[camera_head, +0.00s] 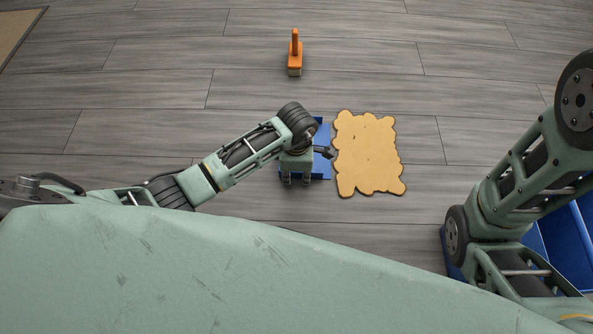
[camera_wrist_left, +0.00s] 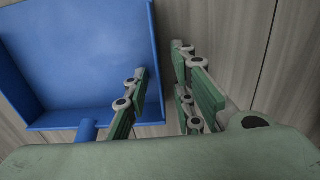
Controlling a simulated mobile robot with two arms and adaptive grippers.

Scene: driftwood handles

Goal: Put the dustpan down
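The blue dustpan (camera_head: 321,168) lies on the wooden floor, partly hidden under my left gripper (camera_head: 296,181) in the head view. In the left wrist view the dustpan (camera_wrist_left: 80,55) fills the upper left, with its tray flat and a short piece of its blue handle (camera_wrist_left: 87,130) running down out of sight behind the gripper body.
A tan, wavy-edged flat patch (camera_head: 368,153) lies on the floor right of the dustpan. An orange-handled brush (camera_head: 295,52) stands farther back. A blue container (camera_head: 565,240) is at the right edge behind my right arm. A tan mat corner (camera_head: 15,30) shows upper left. Other floor is clear.

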